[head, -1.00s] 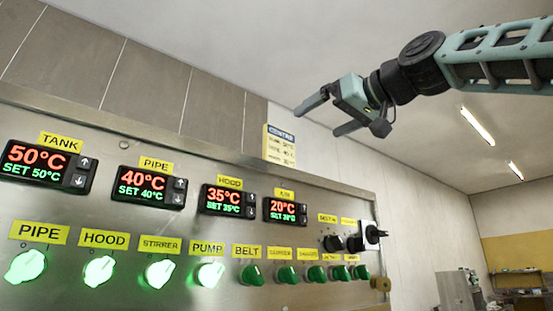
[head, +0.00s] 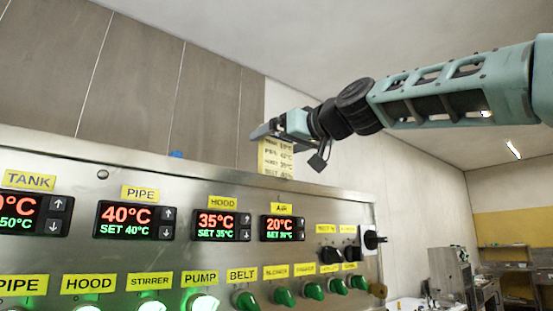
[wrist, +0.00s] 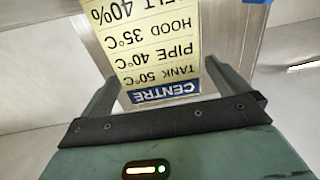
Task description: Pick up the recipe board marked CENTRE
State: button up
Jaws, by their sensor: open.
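The recipe board marked CENTRE is a pale yellow card with a blue heading, standing at the top edge of the steel panel. In the head view the lower part of the board (head: 272,158) shows below my gripper (head: 262,132), which hides its heading. In the wrist view the board (wrist: 155,50) appears upside down, its CENTRE heading nearest the gripper body. There my gripper (wrist: 148,78) is open, with one finger on each side of the board. I cannot tell whether either finger touches it. The board's far end runs out of the wrist view.
The steel control panel (head: 150,240) fills the lower left, with temperature displays, green knobs and black switches (head: 352,246) at its right end. A small blue thing (head: 176,154) shows at its top edge. A tiled wall stands behind. Open room lies to the right.

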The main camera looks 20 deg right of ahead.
jog(key=shift+x, duration=0.85)
jog(key=c, duration=1.2)
jog(key=shift+c, duration=0.7)
jog(key=shift+r, duration=0.15)
